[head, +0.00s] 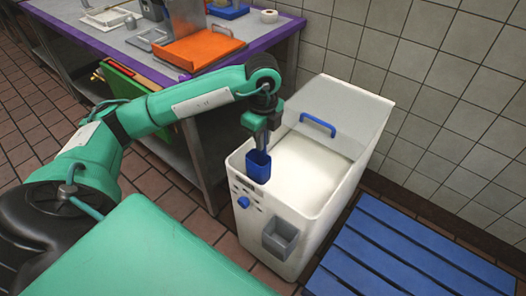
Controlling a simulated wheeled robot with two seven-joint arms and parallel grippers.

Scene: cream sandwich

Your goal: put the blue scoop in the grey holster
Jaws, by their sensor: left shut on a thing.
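The blue scoop (258,167) hangs upright below my left gripper (261,131), which is shut on it. It is over the front left part of the white bin, near the bin's front wall. Whether it touches the white contents is hard to tell. The grey holster (280,239) is fixed to the outside of the bin's front wall, below and to the right of the scoop. Its open top faces up and looks empty. My right gripper is out of view.
The white bin (304,241) has its clear lid (350,105) with a blue handle (318,125) at the back. A blue slatted pallet (405,255) lies to the right. A purple-edged table (285,27) stands behind, with an orange tray (200,48).

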